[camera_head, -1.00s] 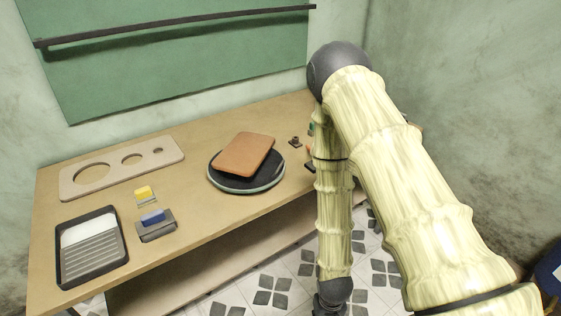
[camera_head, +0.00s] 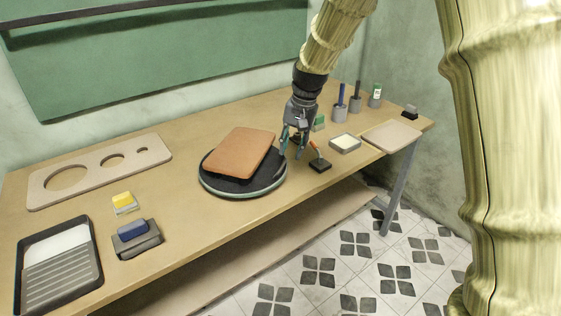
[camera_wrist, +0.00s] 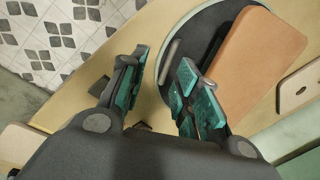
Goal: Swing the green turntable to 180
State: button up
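The turntable is a round disc with a dark top and a pale grey-green rim (camera_head: 246,192), near the middle of the table. A flat orange-brown board (camera_head: 241,151) lies on it, tilted across the top; the board also shows in the wrist view (camera_wrist: 258,62). A short grey bar (camera_wrist: 171,62) stands at the turntable's edge in the wrist view, seen between my fingers. My gripper (camera_head: 291,152) points down just right of the turntable. Its teal-padded fingers are apart and empty in the wrist view (camera_wrist: 164,66). I cannot tell whether a finger touches the rim.
A small dark block with an orange stick (camera_head: 319,164) and a pale-topped box (camera_head: 345,143) stand right of my gripper. Dark holders (camera_head: 339,112) are behind. A board with holes (camera_head: 100,170), small blocks (camera_head: 132,232) and a ribbed tray (camera_head: 60,268) lie left. The table's front edge is close.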

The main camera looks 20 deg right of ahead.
aim_at(283, 165)
jog(key=w+f, duration=0.1)
jog(key=f, duration=0.1)
jog(key=a+f, duration=0.1)
jog(key=f, duration=0.1)
jog(key=w+f+p, duration=0.1)
jog(key=f, duration=0.2)
jog(key=shift+w+a, duration=0.3)
jog(key=shift+a, duration=0.1)
dwell(0.3)
grip_shut()
